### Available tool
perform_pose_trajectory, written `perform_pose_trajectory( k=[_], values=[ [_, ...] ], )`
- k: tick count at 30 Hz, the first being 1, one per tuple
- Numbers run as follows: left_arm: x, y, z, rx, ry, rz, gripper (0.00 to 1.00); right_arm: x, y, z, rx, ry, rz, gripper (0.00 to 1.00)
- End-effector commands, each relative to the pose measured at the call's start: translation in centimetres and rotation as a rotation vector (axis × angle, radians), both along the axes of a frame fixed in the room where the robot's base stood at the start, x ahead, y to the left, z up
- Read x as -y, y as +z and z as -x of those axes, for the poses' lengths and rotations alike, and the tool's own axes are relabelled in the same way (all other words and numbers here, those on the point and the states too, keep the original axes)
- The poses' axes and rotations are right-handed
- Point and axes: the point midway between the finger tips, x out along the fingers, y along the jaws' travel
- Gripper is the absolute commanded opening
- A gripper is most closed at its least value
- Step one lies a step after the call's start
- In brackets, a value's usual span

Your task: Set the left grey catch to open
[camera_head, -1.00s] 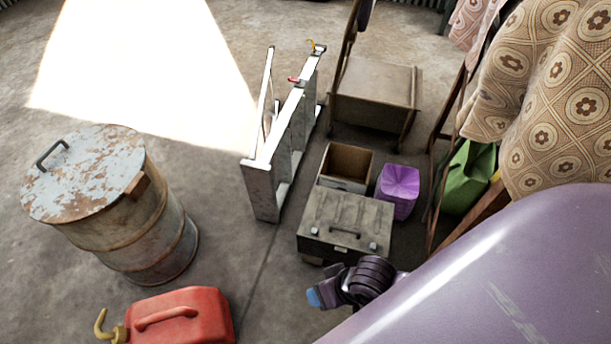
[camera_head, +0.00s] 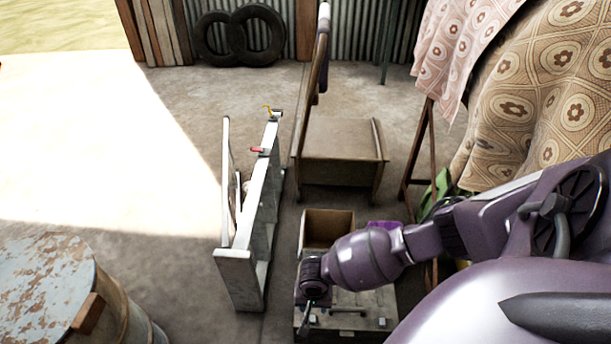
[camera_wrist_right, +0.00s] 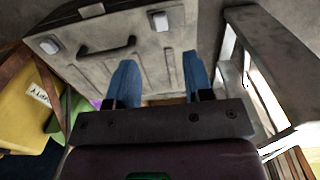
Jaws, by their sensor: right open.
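The toolbox (camera_head: 352,300) is a grey, worn case on the floor, partly covered by my right arm in the head view. The left grey catch (camera_wrist_right: 160,22) shows in the right wrist view, on the right because that view is turned around. The other catch (camera_wrist_right: 48,46) is across the dark handle (camera_wrist_right: 105,50); it also shows in the head view (camera_head: 382,322). The left catch's setting is too small to tell. My right gripper (camera_wrist_right: 158,80) is open and empty, its blue fingers above the toolbox, apart from the catch; it hides the left catch in the head view (camera_head: 307,312). My left gripper is out of view.
A metal frame (camera_head: 262,200) stands close left of the toolbox. An open wooden box (camera_head: 327,226) and a mostly hidden purple container (camera_head: 385,224) are behind it. A rusty drum (camera_head: 45,290) is at left. A cloth-covered table (camera_head: 545,90) stands at right.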

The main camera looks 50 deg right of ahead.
Motion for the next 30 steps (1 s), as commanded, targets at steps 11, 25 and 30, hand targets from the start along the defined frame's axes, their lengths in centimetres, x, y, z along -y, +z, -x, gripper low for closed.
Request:
perform_pose_trajectory(
  k=[11, 25, 30],
  values=[
    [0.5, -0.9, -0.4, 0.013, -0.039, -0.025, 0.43, 0.0, -5.7, 0.6, -0.014, 0.000, 0.000, 0.47],
    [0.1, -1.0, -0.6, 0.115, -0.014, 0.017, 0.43, 0.0, -10.6, 0.2, -0.003, 0.001, 0.000, 0.47],
    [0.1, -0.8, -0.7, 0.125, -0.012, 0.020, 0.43, 0.0, -10.6, 0.0, 0.001, 0.000, -0.001, 0.47]
  ],
)
